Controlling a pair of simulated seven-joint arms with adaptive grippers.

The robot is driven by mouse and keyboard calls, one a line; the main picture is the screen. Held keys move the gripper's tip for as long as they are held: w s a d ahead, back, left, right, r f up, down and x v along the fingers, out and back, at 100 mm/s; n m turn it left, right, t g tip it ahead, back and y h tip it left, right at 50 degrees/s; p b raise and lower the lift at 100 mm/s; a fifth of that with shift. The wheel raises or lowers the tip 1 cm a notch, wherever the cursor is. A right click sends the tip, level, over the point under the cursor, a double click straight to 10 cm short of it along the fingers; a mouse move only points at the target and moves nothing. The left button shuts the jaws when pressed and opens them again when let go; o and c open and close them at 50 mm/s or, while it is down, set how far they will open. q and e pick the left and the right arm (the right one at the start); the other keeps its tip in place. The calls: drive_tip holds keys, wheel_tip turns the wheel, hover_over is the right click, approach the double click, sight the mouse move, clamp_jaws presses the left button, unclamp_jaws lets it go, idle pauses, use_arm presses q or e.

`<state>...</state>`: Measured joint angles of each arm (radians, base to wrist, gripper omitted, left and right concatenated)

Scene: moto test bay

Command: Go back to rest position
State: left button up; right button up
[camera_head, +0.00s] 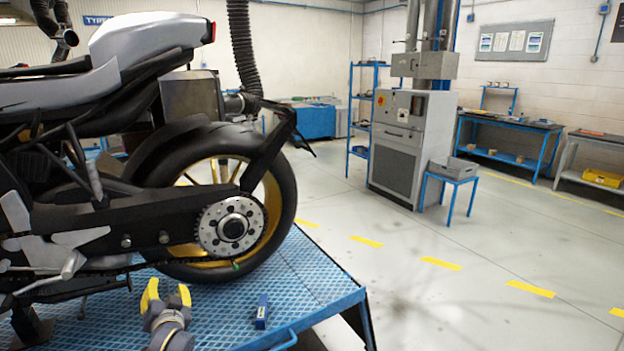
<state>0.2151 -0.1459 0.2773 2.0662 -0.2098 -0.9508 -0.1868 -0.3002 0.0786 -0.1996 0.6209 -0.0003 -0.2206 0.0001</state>
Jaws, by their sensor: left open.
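My left gripper (166,294) shows at the bottom of the head view, in front of the motorcycle's rear wheel. Its two yellow fingers point up and stand apart, with nothing seen between them. The rest of that arm is cut off by the lower edge. My right gripper is not in the view.
A motorcycle (230,232) stands on a blue ribbed platform (300,268), close behind my left gripper. A grey cabinet (398,150) and blue workbenches stand farther back. The floor at right is clear.

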use_arm(q)
drive_tip(key=s+d+f+m+g+h, duration=0.1)
drive_tip(key=s+d+f+m+g, duration=0.15)
drive_tip(key=s+f, duration=0.65)
drive_tip(key=s+d+f+m+g+h, duration=0.2)
drive_tip(key=s+d+f, duration=0.2)
drive_tip(key=s, duration=1)
drive_tip(key=s+d+f+m+g+h, duration=0.1)
drive_tip(key=s+d+f+m+g, duration=0.15)
drive_tip(key=s+f, duration=0.65)
drive_tip(key=s+d+f+n+g+h, duration=0.1)
drive_tip(key=s+d+f+h, duration=0.15)
drive_tip(key=f, duration=1.25)
drive_tip(key=s+d+f+g+h, duration=0.1)
drive_tip(key=s+d+f, duration=0.25)
drive_tip(key=f, duration=1.25)
drive_tip(key=s+f+n+g+h, duration=0.1)
drive_tip(key=s+f+n+g, duration=0.1)
drive_tip(key=s+f, duration=1.7)
drive_tip(key=shift+s+n+g, duration=0.4)
drive_tip(key=shift+s+g, duration=0.3)
drive_tip(key=shift+s, duration=0.25)
